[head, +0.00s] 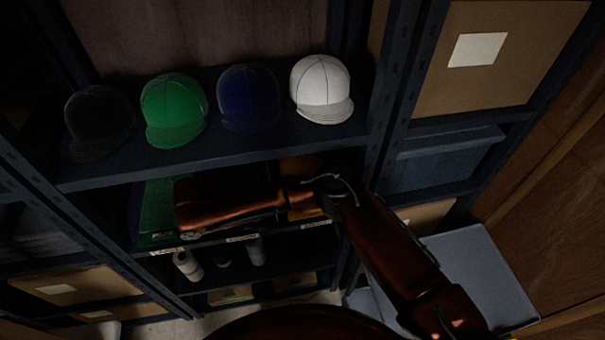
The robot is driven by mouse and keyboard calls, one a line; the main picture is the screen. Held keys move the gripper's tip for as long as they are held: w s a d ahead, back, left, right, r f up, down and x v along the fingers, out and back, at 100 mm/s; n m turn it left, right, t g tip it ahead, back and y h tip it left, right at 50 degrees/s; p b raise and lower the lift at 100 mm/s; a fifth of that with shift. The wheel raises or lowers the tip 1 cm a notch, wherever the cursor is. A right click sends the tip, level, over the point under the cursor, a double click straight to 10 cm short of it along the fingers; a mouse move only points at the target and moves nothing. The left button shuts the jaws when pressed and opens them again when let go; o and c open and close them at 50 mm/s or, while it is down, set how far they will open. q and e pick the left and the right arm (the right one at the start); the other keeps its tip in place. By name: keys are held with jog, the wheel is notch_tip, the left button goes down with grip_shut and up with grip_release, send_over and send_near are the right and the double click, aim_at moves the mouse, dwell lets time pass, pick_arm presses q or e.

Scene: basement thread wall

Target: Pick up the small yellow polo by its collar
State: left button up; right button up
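Yellow-orange cloth (304,215) lies on the shelf below the caps, at its right end. It is probably the yellow polo; my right arm crosses in front of it, and its collar and size cannot be made out. My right arm comes in from the lower right, bends in front of this cloth and reaches left along the shelf. My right gripper (190,234) is small and dark at the arm's left end, near the green cloth and well left of the yellow cloth. Its fingers are too dark to read. My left gripper is out of view.
Green cloth (158,200) lies at the left of the same shelf. Black (98,122), green (174,110), blue (249,98) and white (322,90) caps stand above. Rolls (187,264) stand below. A dark upright (395,110) and a grey-blue box (480,275) are at right.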

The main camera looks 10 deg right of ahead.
jog(key=w+d, duration=0.1)
jog(key=d, duration=0.5)
jog(key=w+d+p, duration=0.1)
jog(key=d, duration=0.5)
jog(key=w+d, duration=0.2)
jog(key=d, duration=0.4)
jog(key=shift+d, duration=0.35)
jog(key=shift+x, duration=2.55)
jog(key=shift+w, duration=0.1)
grip_shut()
jog(key=shift+r, duration=0.1)
